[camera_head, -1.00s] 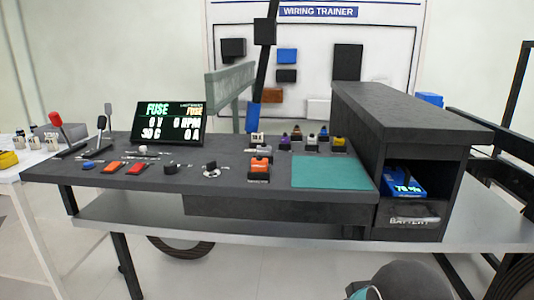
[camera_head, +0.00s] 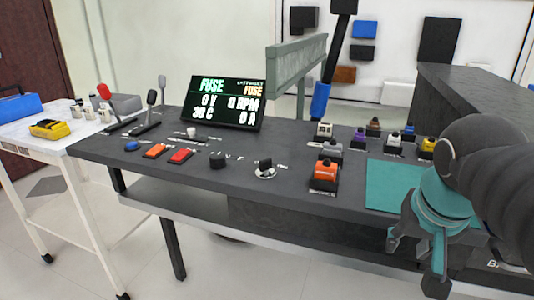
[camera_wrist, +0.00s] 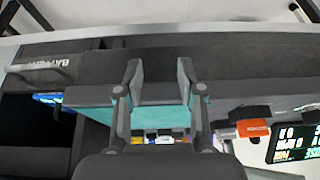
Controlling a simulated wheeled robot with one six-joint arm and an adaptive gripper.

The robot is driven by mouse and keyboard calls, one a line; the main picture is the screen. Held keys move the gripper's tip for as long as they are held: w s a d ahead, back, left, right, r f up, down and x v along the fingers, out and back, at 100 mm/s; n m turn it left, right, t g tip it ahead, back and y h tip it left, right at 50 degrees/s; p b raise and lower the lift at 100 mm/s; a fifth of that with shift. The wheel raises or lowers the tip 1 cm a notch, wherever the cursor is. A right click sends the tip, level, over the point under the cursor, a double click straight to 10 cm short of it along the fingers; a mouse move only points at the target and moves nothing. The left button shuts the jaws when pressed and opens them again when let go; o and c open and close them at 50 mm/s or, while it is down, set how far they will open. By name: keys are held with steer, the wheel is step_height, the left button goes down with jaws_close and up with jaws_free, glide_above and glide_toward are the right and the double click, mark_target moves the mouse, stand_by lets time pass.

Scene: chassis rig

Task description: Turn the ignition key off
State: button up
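The ignition key (camera_head: 265,170) is a small silver key in a round switch on the dark console, right of a black knob (camera_head: 217,160). Small white lettering surrounds it, too small to read. My gripper (camera_head: 416,264) is at the right, in front of the console near the green mat (camera_head: 388,186), well right of the key and apart from it. In the wrist view my gripper (camera_wrist: 159,70) has its two fingers spread with nothing held between them. I cannot make out the key in the wrist view.
An orange connector (camera_head: 325,175) stands between the key and the mat, with several small coloured blocks behind it. The display (camera_head: 222,103) reads FUSE, 0 V and 0 RPM. The console's front edge is clear.

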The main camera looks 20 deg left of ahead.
steer(key=w+a+r, duration=0.5)
steer(key=r, duration=0.1)
step_height(320, 180, up, 11)
steer(key=m+g+h, duration=0.1)
steer(key=m+h, duration=0.2)
steer(key=m, duration=0.3)
glide_above(265, 159)
steer(key=s+a, duration=0.3)
steer(key=s, duration=0.2)
steer(key=shift+y, duration=0.3)
steer(key=x, duration=1.3)
steer(key=shift+w+d+f, duration=0.1)
steer(key=shift+w+f, duration=0.15)
steer(key=shift+w, duration=0.05)
jaws_close()
